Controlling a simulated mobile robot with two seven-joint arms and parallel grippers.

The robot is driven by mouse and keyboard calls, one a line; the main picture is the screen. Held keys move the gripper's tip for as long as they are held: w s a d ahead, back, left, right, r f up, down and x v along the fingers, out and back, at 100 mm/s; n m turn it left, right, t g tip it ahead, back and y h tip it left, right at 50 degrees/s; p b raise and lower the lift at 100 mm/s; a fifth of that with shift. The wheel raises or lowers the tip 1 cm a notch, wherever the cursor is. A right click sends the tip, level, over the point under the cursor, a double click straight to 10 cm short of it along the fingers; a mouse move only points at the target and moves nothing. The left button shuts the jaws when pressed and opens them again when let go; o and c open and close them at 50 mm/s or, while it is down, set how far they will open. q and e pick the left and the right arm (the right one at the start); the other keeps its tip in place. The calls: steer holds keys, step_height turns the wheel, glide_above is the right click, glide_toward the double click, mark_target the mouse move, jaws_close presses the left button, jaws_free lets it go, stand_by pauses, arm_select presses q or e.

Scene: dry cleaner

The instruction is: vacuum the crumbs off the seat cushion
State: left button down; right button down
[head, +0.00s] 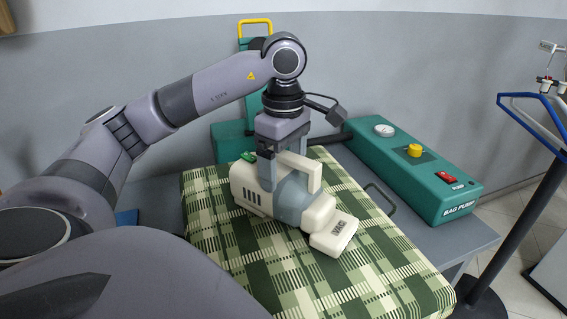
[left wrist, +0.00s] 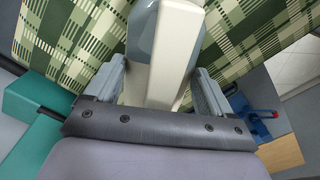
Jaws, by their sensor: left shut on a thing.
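The seat cushion (head: 205,215) is green and cream plaid and lies on a grey table in the head view. It also fills the upper part of the left wrist view (left wrist: 75,35). A cream and grey hand vacuum (head: 318,215), with "VAC" on its nozzle, is over the middle of the cushion, nozzle toward the lower right. My left gripper (head: 283,180) comes down from above and is shut on the vacuum. The vacuum's cream handle (left wrist: 160,55) shows between the fingers in the left wrist view. I cannot make out any crumbs. My right gripper is not in view.
A teal bag pump (head: 420,170) with a gauge, yellow knob and red switch stands behind the cushion on the right. The grey table (head: 475,235) has a narrow bare strip at the right. A dark stand with a blue frame (head: 535,105) is at the far right.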

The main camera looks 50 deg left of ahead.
arm_select(q)
steer(key=shift+f+b, duration=0.3)
steer(key=shift+f, duration=0.05)
steer(key=shift+w+d+r+p, duration=0.2)
steer(key=shift+w+p, duration=0.2)
steer(key=shift+w, duration=0.05)
steer(key=shift+w+d+p, duration=0.2)
steer(key=shift+w+p, duration=0.05)
steer(key=shift+w, duration=0.25)
steer(key=shift+w+d+p, duration=0.2)
steer(key=shift+w+p, duration=0.05)
steer(key=shift+w, duration=0.2)
steer(key=shift+w+d, duration=0.2)
steer(key=shift+w, duration=0.25)
steer(key=shift+f, duration=0.2)
steer(key=shift+s+a, duration=0.15)
steer(key=shift+s, duration=0.15)
steer(key=shift+s+a+f+b, duration=0.1)
steer(key=shift+s+a+b, duration=0.15)
steer(key=shift+s, duration=0.3)
steer(key=shift+s+a+b, duration=0.15)
steer(key=shift+s+b, duration=0.1)
steer(key=shift+s, duration=0.3)
steer(key=shift+s+a+f+b, duration=0.1)
steer(key=shift+s+a+b, duration=0.15)
steer(key=shift+s, duration=0.3)
